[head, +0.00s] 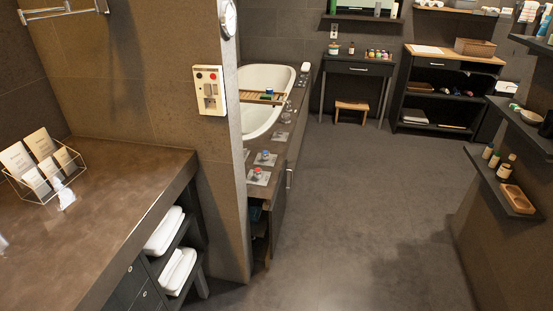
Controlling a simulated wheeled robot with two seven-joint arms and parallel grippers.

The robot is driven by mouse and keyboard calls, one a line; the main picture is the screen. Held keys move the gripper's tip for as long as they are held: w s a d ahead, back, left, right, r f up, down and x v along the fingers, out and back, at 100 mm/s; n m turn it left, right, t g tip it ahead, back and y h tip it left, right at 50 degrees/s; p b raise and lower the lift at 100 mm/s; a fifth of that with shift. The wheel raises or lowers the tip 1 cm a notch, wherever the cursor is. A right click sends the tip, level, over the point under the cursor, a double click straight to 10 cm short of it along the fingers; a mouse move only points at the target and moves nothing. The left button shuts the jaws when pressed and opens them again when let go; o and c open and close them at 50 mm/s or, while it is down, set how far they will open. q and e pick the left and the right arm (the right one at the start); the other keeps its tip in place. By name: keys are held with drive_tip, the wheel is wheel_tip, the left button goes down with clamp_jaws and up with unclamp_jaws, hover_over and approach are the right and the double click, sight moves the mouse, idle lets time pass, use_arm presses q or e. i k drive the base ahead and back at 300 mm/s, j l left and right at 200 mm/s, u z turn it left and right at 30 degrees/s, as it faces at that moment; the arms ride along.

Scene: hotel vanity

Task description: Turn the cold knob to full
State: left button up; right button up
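Small fittings on pale square plates sit on the dark ledge (291,135) along the bathtub. The nearest fitting (257,171) and the one just behind it (265,155) have small coloured tops that look red or blue. They are too small to tell which is the cold knob or how far it is turned. More grey fittings (281,136) lie farther along the ledge. Neither of my grippers is in view.
A partition wall with a cream panel (210,91) stands left of the white bathtub (267,78). A counter (110,190) with a card rack (42,165) fills the left. Shelves (512,190) line the right wall. The middle floor (370,190) is clear.

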sight(265, 154)
drive_tip(key=i+l+u, duration=0.15)
drive_tip(key=u, duration=0.25)
drive_tip(key=i+l+u, duration=0.25)
drive_tip(key=u, duration=0.15)
drive_tip(key=i+l+u, duration=0.2)
drive_tip(key=u, duration=0.2)
drive_tip(key=i+l+u, duration=0.1)
drive_tip(key=l+u, duration=0.35)
